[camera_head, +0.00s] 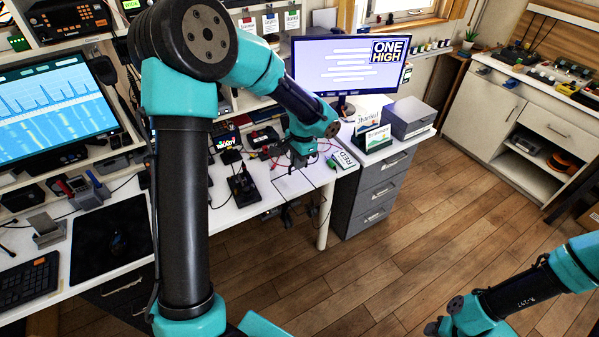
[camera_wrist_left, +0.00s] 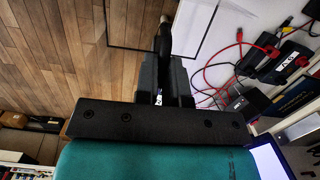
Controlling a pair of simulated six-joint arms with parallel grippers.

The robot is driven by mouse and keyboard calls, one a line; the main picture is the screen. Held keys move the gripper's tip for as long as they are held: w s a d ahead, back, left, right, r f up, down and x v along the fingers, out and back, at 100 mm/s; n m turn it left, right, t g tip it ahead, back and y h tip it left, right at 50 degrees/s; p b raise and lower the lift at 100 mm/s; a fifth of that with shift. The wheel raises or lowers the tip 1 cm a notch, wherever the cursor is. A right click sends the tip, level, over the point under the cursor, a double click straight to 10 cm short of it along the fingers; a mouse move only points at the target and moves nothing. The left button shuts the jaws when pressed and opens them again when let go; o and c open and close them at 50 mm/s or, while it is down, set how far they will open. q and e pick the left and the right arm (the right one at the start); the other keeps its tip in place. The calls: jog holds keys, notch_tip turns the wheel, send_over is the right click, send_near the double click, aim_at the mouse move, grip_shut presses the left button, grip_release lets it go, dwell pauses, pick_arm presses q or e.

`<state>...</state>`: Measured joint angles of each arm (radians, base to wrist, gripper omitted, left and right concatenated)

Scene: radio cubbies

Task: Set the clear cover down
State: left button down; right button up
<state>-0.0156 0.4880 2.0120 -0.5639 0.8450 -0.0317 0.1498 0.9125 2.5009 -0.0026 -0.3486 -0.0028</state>
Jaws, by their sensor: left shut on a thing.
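The clear cover (camera_head: 291,184) is see-through with thin dark edges. It shows under my left gripper (camera_head: 300,163), near the right end of the white desk in the head view. In the left wrist view the cover's edges (camera_wrist_left: 107,24) frame the floor and part of the desk beyond the fingers. My left gripper (camera_wrist_left: 165,65) is shut on the cover; the exact grip is hard to make out behind the dark fingers. I cannot tell whether the cover touches the desk. Only part of my right arm shows at the lower right, not its gripper.
A black key-like device (camera_head: 241,188) stands left of the cover. Red cables (camera_wrist_left: 213,72) and small black boxes (camera_wrist_left: 291,60) lie close by. The white desk (camera_head: 232,222) has some bare room in front.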

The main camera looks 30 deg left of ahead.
pick_arm(q)
jog(key=shift+s+a+f+m, duration=0.2)
jog(key=shift+a+f, duration=0.05)
jog(key=shift+f, duration=0.15)
jog(key=shift+s+a+f+m, duration=0.15)
jog(key=shift+a+f+m, duration=0.05)
jog(key=shift+f, duration=0.2)
jog(key=w+a+f, duration=0.1)
jog(key=w+a, duration=0.7)
jog(key=w, duration=0.5)
jog(key=shift+f, duration=0.2)
jog(key=shift+w, duration=0.1)
jog(key=shift+w+a+f, duration=0.1)
jog(key=shift+w+f, duration=0.05)
jog(key=shift+f, duration=0.75)
jog(key=shift+w+a+f, duration=0.1)
jog(key=shift+f, duration=0.9)
